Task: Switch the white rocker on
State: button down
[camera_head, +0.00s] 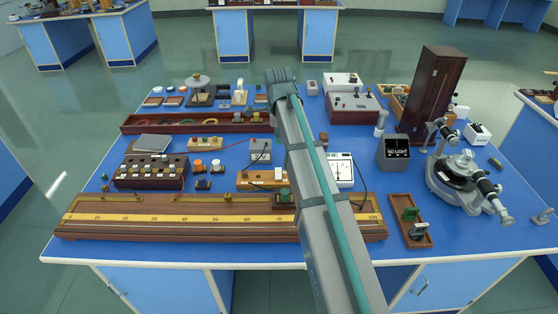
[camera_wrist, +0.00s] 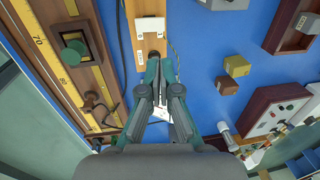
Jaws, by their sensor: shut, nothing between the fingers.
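A narrow light-wood base carries a small white block, which may be the white rocker (camera_wrist: 150,25); it also shows in the head view (camera_head: 278,175). The wooden base (camera_wrist: 149,8) stands behind the slide-wire board, and a dark part on it lies close to my fingertips. My gripper (camera_wrist: 157,65) is shut and empty. Its fingertips are over the wooden base, just below the white block in the wrist view. I cannot tell whether they touch anything, nor which way the rocker is tipped. In the head view my arm hides the gripper.
The long slide-wire board (camera_head: 180,217) with its green-knobbed slider (camera_wrist: 75,50) runs beside the gripper. A yellow cube (camera_wrist: 237,65), a brown cube (camera_wrist: 226,86) and a dark red box (camera_wrist: 262,108) stand to the right. A dark cable passes near the base. Blue bench top lies bare between them.

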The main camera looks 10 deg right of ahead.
aim_at(278, 172)
jog(key=f+p, duration=0.1)
jog(key=f, duration=0.3)
jog(key=w+f+p, duration=0.1)
jog(key=f, duration=0.4)
jog(key=w+f+p, duration=0.1)
jog(key=f, duration=0.4)
jog(key=shift+d+p, duration=0.2)
jog(key=shift+p, duration=0.1)
jog(key=shift+w+f+g+p, duration=0.2)
jog(key=shift+w+g+p, duration=0.2)
jog(key=shift+g+p, duration=0.1)
jog(key=shift+s+f, duration=0.1)
jog(key=shift+s, duration=0.4)
jog(key=shift+s+a+r, duration=0.15)
jog(key=shift+s+r, duration=0.2)
jog(key=shift+s, duration=0.2)
